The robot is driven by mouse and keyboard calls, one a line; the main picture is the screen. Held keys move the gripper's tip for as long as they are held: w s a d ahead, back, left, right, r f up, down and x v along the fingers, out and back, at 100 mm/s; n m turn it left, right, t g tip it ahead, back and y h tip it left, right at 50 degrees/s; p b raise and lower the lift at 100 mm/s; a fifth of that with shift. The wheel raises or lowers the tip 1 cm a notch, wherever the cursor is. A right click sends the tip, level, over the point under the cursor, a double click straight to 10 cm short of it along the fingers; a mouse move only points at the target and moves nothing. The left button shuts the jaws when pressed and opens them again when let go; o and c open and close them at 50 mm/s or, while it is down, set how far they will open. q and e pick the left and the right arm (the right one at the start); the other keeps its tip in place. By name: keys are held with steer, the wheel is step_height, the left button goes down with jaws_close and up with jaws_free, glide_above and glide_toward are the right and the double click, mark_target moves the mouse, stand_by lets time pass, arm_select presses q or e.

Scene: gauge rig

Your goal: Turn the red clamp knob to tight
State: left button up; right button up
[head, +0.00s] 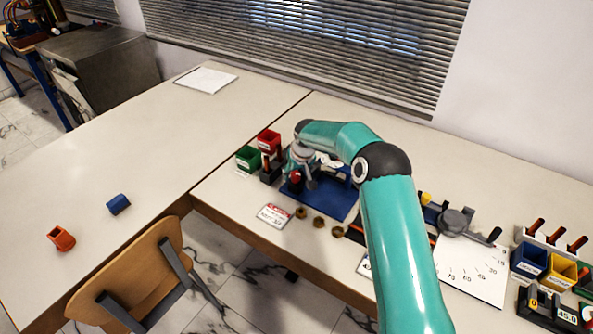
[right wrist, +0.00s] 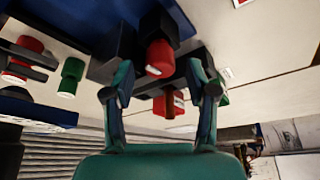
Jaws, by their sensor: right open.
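A red knob (right wrist: 160,58) sits on a dark block in the right wrist view, ahead of and between the fingertips of my right gripper (right wrist: 162,82). The fingers are spread, and I see no clear contact with the knob. In the head view a red knob (head: 296,176) shows just below my right gripper (head: 302,160), at the left end of the blue base plate (head: 330,203). The gripper and arm hide part of the rig there. Any tight mark on the knob is too small to read. My left gripper is not in view.
Another red knob (right wrist: 26,52) and a green cylinder (right wrist: 72,76) are near the rig. A red bin (head: 268,140) and a green bin (head: 248,157) stand close left. Several brass pieces (head: 319,222) lie in front. The left table is mostly clear.

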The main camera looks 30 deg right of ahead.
steer(key=shift+w+f, duration=0.15)
steer(key=shift+f, duration=0.25)
jaws_close()
steer(key=m+b, duration=0.1)
steer(key=b, duration=0.2)
steer(key=shift+f+h+b, duration=0.2)
steer(key=shift+h+b, duration=0.1)
steer(key=shift+b, duration=0.1)
steer(key=shift+a+r+m, duration=0.1)
steer(key=shift+m, duration=0.3)
steer(key=shift+r, duration=0.15)
jaws_free()
steer(key=shift+r, duration=0.1)
